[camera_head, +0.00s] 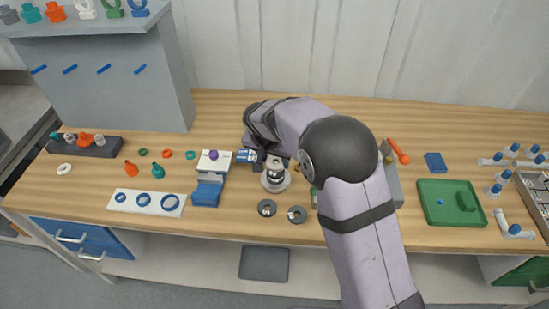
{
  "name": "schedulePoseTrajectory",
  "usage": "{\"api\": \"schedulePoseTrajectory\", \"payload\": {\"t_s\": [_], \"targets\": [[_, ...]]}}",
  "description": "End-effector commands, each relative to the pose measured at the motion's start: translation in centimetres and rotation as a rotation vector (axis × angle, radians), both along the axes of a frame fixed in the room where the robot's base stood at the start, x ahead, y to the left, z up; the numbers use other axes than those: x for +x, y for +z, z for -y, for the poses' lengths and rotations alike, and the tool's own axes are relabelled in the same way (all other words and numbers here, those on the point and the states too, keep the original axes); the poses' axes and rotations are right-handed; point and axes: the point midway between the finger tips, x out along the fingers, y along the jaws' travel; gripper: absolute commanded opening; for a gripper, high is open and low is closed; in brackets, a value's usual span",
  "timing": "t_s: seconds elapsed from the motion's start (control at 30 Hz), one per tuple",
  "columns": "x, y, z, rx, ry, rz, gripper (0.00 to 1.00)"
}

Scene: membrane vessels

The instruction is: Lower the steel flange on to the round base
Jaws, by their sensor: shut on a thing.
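My gripper (268,162) reaches down over the middle of the bench and is shut on the steel flange (275,173), a small shiny metal piece. My arm and wrist hide part of both. The round base (278,186), a pale grey disc, stands on the bench directly below the flange. I cannot tell whether the flange touches the base or hangs just above it.
A green tray (430,214) is far right. A white plate with blue rings (130,208) is at left.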

Motion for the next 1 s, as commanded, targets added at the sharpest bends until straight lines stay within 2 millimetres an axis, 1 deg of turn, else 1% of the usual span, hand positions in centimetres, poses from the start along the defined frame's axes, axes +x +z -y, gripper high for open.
{"api": "schedulePoseTrajectory", "payload": {"t_s": [0.03,0.1,0.3,0.77,0.8,0.87,1.0], "targets": [[0.0,-0.6,0.0,0.001,0.0,0.001,0.17],[0.0,-0.9,0.0,0.001,0.0,0.001,0.17],[0.0,-1.7,0.0,0.001,0.0,0.001,0.17],[0.0,-1.8,0.0,0.001,0.0,0.001,0.17],[0.0,-1.8,0.0,0.001,0.0,0.001,0.54],[0.0,-1.9,0.0,0.001,0.0,0.001,0.68],[0.0,-1.9,0.0,0.001,0.0,0.001,0.68]]}}
